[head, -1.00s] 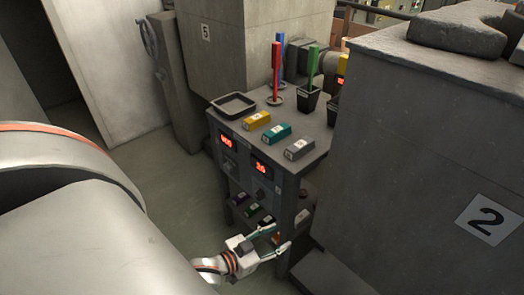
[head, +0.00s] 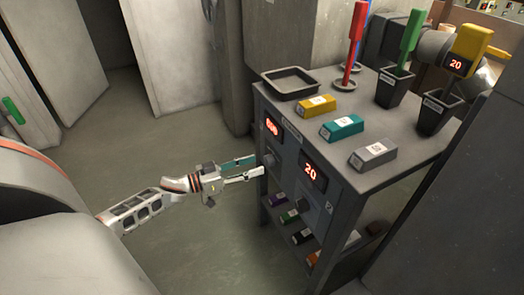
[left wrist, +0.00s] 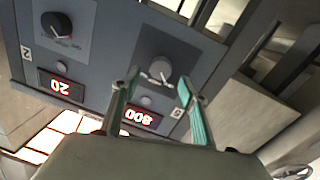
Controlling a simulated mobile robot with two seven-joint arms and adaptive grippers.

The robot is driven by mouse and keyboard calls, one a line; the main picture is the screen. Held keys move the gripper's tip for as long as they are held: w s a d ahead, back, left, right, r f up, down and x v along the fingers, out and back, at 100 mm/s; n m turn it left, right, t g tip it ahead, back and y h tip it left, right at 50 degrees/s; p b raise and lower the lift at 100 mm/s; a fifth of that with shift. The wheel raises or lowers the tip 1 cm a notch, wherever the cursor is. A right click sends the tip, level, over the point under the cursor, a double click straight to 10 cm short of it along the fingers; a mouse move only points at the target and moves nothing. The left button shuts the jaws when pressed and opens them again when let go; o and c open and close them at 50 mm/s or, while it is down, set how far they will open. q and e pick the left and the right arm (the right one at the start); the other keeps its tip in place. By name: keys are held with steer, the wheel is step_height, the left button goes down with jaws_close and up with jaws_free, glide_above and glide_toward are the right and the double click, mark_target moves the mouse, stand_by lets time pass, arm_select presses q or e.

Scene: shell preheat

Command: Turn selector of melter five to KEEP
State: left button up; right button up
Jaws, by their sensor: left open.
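The grey cart's front panel carries two dark round selectors and two red displays. In the left wrist view, the picture is upside down. One selector (left wrist: 160,68) lies between my open left gripper's (left wrist: 157,82) fingertips, over a display that seems to read 800. The other selector (left wrist: 57,24) is at upper left, above a display (left wrist: 61,87) reading 20. In the head view my left gripper (head: 262,166) points at the panel's left selector (head: 269,160). Whether the fingers touch the selector cannot be told. The selector's marks are too small to read. My right gripper is not in view.
The cart top (head: 310,125) bears a black tray (head: 290,82), yellow (head: 317,105), teal (head: 341,127) and grey (head: 373,153) blocks, and dark cups (head: 395,86) with coloured handles. Lower shelves hold small blocks. Open floor (head: 185,115) lies left of the cart.

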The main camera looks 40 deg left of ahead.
mark_target(266, 162)
arm_select(q)
steer(key=x, duration=0.2)
steer(key=shift+w+d+f, duration=0.1)
steer(key=shift+w+d, duration=0.1)
steer(key=shift+w, duration=0.15)
steer(key=shift+w+d, duration=0.1)
steer(key=shift+w, duration=0.1)
steer(key=c, duration=1.1)
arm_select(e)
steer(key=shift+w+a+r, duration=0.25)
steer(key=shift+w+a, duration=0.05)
